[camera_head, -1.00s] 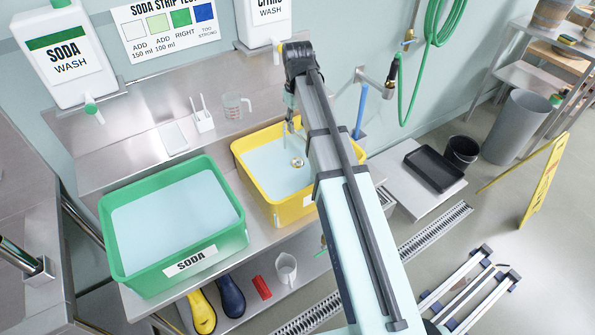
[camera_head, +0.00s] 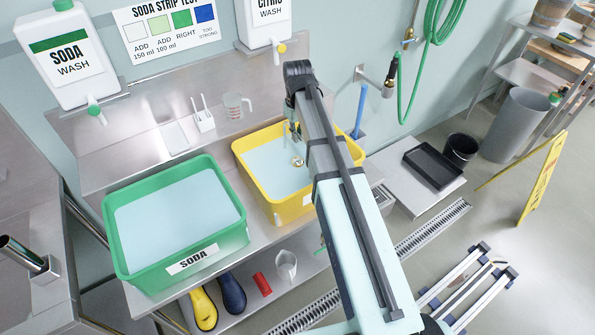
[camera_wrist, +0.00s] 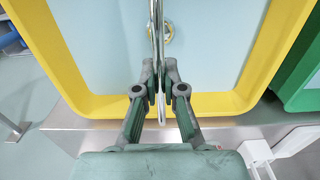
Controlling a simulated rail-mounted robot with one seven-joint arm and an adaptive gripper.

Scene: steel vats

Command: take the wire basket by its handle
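The yellow tub (camera_head: 282,214) holds pale liquid and stands on the steel bench. The wire basket's handle (camera_wrist: 161,112) is a thin, shiny metal loop, seen nearly edge-on in the wrist view. My gripper (camera_wrist: 159,82) has its two fingers close together, one on each side of the handle, and looks shut on it. In the head view my gripper (camera_head: 292,128) is over the yellow tub, partly hidden by my arm. A small brass-coloured round thing (camera_head: 297,162) shows in the tub, and also in the wrist view (camera_wrist: 168,33). The basket's body cannot be made out.
A green tub (camera_head: 178,265) labelled SODA stands close on the left, also with pale liquid. A measuring jug (camera_head: 235,105) and a small white holder (camera_head: 204,122) are behind. A black tray (camera_head: 432,166) lies on the right-hand surface. A blue rod (camera_head: 360,112) stands behind the yellow tub.

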